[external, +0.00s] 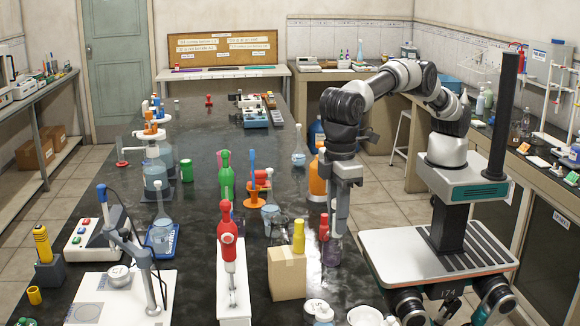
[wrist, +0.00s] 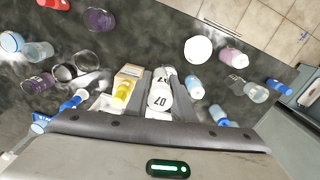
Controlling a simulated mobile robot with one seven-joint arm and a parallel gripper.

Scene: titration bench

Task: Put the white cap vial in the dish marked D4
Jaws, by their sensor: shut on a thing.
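My gripper (external: 337,233) points down over the right side of the black bench, beside the cardboard box. In the wrist view, my gripper (wrist: 161,88) is shut on a white-topped thing, the white cap vial (wrist: 160,97), with dark characters on it that look like 07. Its lower part is hidden. In the external view I cannot clearly make out the held vial. White round dishes stand near the bench's front edge, one at the lower right (external: 365,316). No D4 mark is readable, so I cannot tell which dish bears it.
The cardboard box (external: 287,274) with a yellow bottle (external: 298,236) stands close left of my gripper. A purple-tinted glass vessel (external: 332,251) stands just below it. A red bottle (external: 228,250), an orange bottle (external: 317,178) and glassware crowd the bench. Bare black surface shows left of centre.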

